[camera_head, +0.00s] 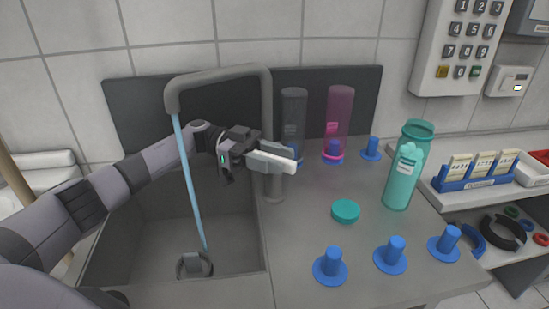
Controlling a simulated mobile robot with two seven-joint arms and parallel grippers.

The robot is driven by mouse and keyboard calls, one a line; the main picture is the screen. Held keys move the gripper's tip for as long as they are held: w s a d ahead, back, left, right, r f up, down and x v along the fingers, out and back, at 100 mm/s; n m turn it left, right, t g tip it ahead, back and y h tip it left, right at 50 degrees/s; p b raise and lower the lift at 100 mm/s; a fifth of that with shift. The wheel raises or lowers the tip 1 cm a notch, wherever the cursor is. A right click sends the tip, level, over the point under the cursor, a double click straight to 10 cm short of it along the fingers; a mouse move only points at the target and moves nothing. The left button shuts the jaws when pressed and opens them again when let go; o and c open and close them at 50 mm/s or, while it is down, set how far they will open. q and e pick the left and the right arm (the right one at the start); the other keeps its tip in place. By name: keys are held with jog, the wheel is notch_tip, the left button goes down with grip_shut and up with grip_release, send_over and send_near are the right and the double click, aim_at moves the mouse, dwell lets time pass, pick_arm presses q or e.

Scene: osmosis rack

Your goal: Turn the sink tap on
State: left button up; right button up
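The grey sink tap (268,105) stands at the right edge of the sink, its squared spout arching left over the basin. A thin blue stream of water (191,185) runs from the spout down to the drain (194,264). My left arm reaches in from the left behind the stream. My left gripper (276,160) is in front of the tap's column, at the height of its lower part, and hides some of it. Its pale fingers point right; whether they touch or hold a lever cannot be told. My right gripper is not in view.
The sink basin (150,232) is at left. On the counter stand a teal bottle (402,178), its round teal lid (345,211), dark and pink clear tubes (340,108), and several blue pegged stands (330,266). A shelf with a card holder (476,172) is at right.

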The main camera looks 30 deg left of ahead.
pick_arm(q)
jog(key=a+b, duration=0.1)
jog(key=a, duration=0.6)
jog(key=shift+b, duration=0.4)
jog(key=shift+a, duration=0.1)
